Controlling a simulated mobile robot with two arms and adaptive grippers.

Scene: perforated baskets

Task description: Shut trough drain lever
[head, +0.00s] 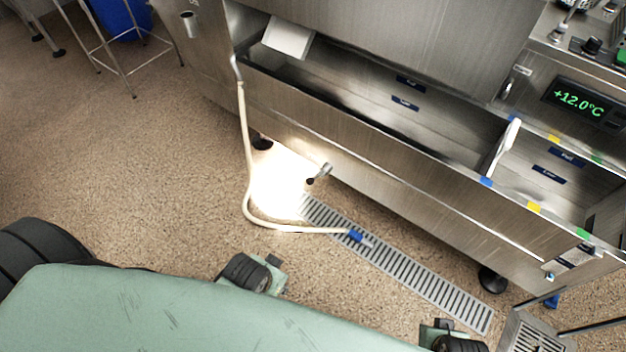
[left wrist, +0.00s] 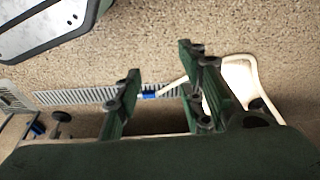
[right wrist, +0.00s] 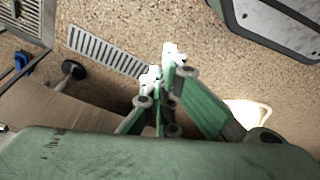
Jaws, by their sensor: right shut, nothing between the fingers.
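The steel trough (head: 340,140) runs diagonally across the head view. A short metal fitting (head: 320,174), possibly its drain outlet, sticks out below the front wall; I cannot make out a lever on it. A small fitting with blue parts (head: 550,276) sits at the trough's right end, too small to identify. My left gripper (left wrist: 158,72) is open and empty in the left wrist view, with the floor well beyond its fingers. My right gripper (right wrist: 161,62) is shut and empty in the right wrist view.
A pale hose (head: 247,150) hangs from the trough's left end to the floor. Its blue nozzle (head: 356,236) lies over the slotted floor drain (head: 420,278). A perforated steel basket or stand (head: 532,335) is at the lower right. The floor at left is open.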

